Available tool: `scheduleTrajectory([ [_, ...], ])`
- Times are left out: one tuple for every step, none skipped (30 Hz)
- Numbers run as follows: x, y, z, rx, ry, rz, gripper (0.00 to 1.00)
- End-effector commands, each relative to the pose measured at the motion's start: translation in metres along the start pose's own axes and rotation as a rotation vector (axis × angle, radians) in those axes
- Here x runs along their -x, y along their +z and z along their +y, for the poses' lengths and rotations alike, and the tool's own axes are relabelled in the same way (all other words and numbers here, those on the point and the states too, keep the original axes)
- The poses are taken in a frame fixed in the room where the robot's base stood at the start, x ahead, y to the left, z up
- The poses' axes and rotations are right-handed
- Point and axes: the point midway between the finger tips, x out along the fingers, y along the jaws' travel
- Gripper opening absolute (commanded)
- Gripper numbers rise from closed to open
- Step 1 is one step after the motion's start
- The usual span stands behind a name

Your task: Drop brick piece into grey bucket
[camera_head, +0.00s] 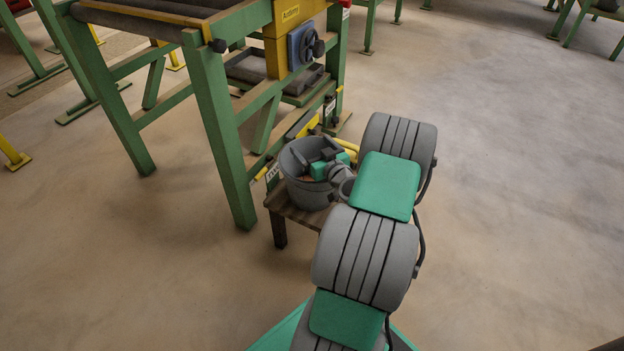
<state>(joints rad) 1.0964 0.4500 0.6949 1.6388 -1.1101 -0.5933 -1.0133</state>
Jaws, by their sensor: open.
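The grey bucket (303,192) stands upright on a small wooden stool or table near the middle of the view. My gripper (309,161) is at the bucket's mouth, with its dark fingers over or just inside the rim. It is open. A small reddish-brown patch shows inside the bucket below the fingers; it may be the brick piece, but it is too small to be sure. My gripper and wrist hide part of the bucket's inside and its right side.
The wooden stool (279,205) stands beside a green steel frame (222,140) with a yellow housing (279,51). A green leg stands close left of the bucket. Yellow bars run behind the bucket. The concrete floor (520,180) on the right is clear.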

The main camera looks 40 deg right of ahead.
Motion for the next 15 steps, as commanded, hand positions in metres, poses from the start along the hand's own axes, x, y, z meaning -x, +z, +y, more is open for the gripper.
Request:
scheduleTrajectory([
  [0.0, 0.0, 0.0, 0.0, 0.0, -0.001, 0.94],
  [0.002, 0.0, 0.0, -0.001, 0.0, -0.001, 0.94],
  [0.004, 0.0, 0.001, -0.001, 0.001, -0.002, 0.94],
  [0.008, 0.0, 0.001, -0.003, 0.001, -0.002, 0.94],
  [0.012, 0.0, 0.001, -0.004, 0.002, -0.003, 0.94],
  [0.019, -0.001, 0.001, -0.004, 0.004, -0.003, 0.94],
  [0.025, -0.002, 0.002, -0.003, 0.004, -0.001, 0.94],
  [0.032, -0.002, 0.002, -0.005, 0.005, -0.002, 0.94],
  [0.041, -0.002, 0.002, -0.005, 0.005, -0.002, 0.94],
  [0.047, -0.002, 0.002, -0.004, 0.006, -0.002, 0.94],
  [0.053, -0.002, 0.002, -0.005, 0.004, -0.001, 0.94],
  [0.061, -0.002, 0.002, -0.004, 0.005, -0.002, 0.94],
  [0.066, -0.001, 0.002, -0.004, 0.004, -0.002, 0.94],
  [0.07, -0.002, 0.002, -0.002, 0.003, -0.001, 0.94],
  [0.074, -0.001, 0.001, -0.002, 0.003, -0.001, 0.94],
])
